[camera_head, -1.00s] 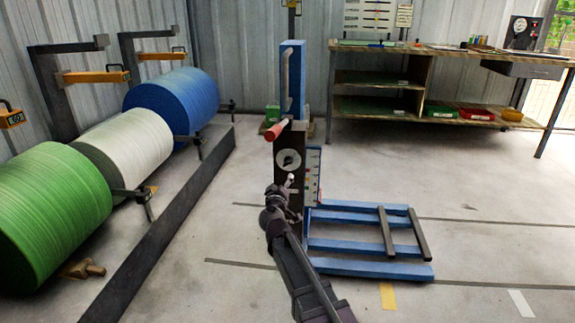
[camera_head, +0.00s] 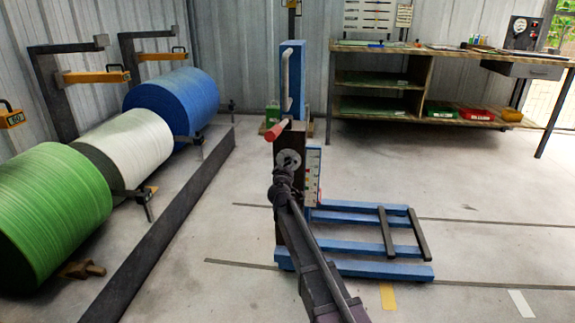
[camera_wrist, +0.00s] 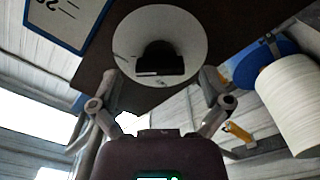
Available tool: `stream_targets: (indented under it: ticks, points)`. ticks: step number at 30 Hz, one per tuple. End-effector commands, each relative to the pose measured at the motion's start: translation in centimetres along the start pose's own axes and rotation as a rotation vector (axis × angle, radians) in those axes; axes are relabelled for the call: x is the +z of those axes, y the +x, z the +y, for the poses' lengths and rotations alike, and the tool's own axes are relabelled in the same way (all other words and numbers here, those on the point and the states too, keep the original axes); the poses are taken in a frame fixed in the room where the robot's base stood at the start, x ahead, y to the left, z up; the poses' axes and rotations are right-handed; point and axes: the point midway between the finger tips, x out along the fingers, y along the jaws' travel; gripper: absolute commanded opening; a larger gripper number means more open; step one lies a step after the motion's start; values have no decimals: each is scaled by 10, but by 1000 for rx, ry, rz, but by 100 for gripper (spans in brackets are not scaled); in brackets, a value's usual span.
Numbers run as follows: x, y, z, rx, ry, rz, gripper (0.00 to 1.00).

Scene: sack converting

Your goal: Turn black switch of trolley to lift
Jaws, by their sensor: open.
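The trolley (camera_head: 390,271) is a blue lift truck with low forks and a dark column, standing mid-floor. A round pale dial (camera_head: 284,156) on the column is partly covered by my gripper (camera_head: 288,168). In the wrist view, the black switch (camera_wrist: 160,63) is a dark knob at the middle of the white dial (camera_wrist: 130,35). My gripper is open (camera_wrist: 160,76), with one finger to each side of the knob and a gap to it on both sides. I cannot tell how far the fingertips are from the dial face.
A red-ended handle (camera_head: 274,131) sticks out above the dial. A scale plate (camera_head: 313,175) is on the column's right side. Green, white and blue rolls (camera_head: 180,100) lie along the left behind a dark floor rail (camera_head: 165,235). A workbench (camera_head: 385,80) stands at the back right.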

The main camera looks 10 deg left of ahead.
Motion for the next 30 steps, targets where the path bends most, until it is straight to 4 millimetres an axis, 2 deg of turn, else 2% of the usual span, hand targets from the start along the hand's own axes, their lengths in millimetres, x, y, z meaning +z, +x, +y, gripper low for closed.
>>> stream_targets:
  ticks: [5, 15, 17, 21, 24, 30]
  points:
    - [0, 11, 0, 0, 0, 1, 97]
    - [0, 12, 0, -1, 0, 1, 97]
    - [0, 12, 0, 0, 0, 0, 83]
    - [0, 12, 0, 0, 0, 0, 41]
    - [0, 12, 0, 0, 0, 0, 15]
    - [0, 12, 0, 0, -3, 0, 15]
